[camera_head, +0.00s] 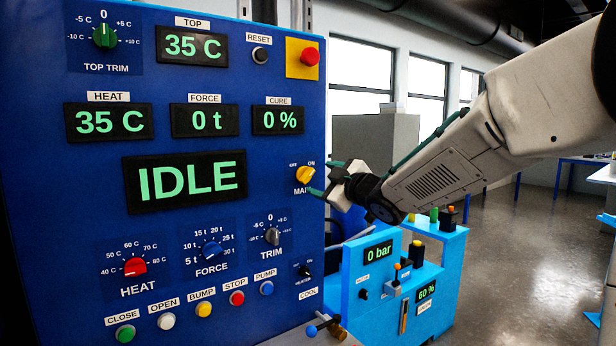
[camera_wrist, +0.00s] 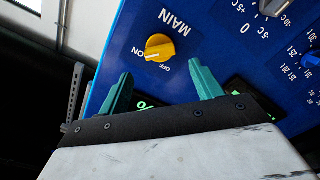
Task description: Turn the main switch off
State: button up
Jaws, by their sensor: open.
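The main switch is a yellow rotary knob (camera_head: 305,175) near the right edge of the blue control panel, labelled MAIN, with OFF at its upper left and ON at its upper right. In the wrist view the knob (camera_wrist: 160,47) appears upside down, and its pale mark seems to point toward ON. My gripper (camera_head: 325,178) is just right of the knob in the head view, its green fingers open. In the wrist view the open gripper (camera_wrist: 160,69) has a fingertip to either side of the knob's line, apart from it. Nothing is held.
A red emergency button (camera_head: 309,57) on a yellow plate sits above the switch. The TRIM knob (camera_head: 271,236) and a small HEATER switch (camera_head: 304,270) are below it. The display (camera_head: 185,181) reads IDLE. A light blue unit (camera_head: 385,290) stands below my arm.

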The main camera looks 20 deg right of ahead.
aim_at(308, 175)
jog(key=x, duration=0.7)
jog(key=shift+s+f, duration=0.1)
jog(key=c, duration=1)
